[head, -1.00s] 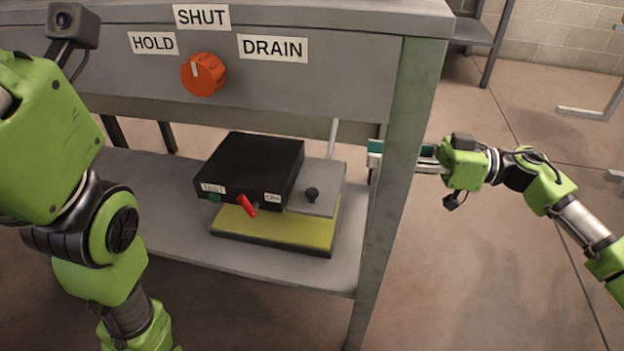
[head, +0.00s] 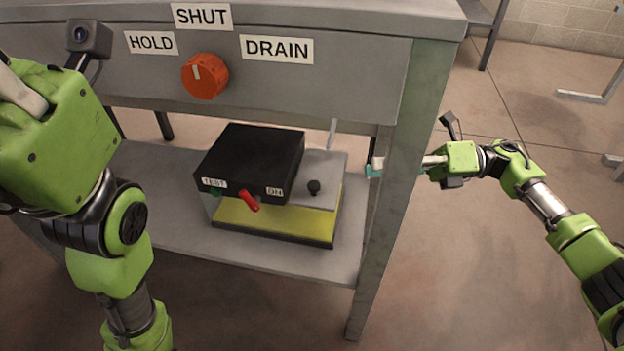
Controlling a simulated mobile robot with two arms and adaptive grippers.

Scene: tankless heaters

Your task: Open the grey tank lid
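The tank (head: 280,222) is a yellow box on the lower shelf under the bench. Its grey lid (head: 322,168) lies flat and closed on top, with a black knob (head: 314,187). A black box (head: 252,158) with TEST and ON labels and a red lever (head: 249,202) covers the left part of the tank's top. My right gripper (head: 375,168) reaches in from the right, its fingers partly hidden by the bench leg. Its teal-and-white tip shows just right of the lid, apart from it; its opening is edge-on. My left arm is at the left; its fingertips are out of frame.
The bench leg (head: 392,205) stands between my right wrist and the tank. The bench front above carries an orange dial (head: 205,76) with HOLD, SHUT and DRAIN labels. The lower shelf (head: 172,205) is bare left of the tank.

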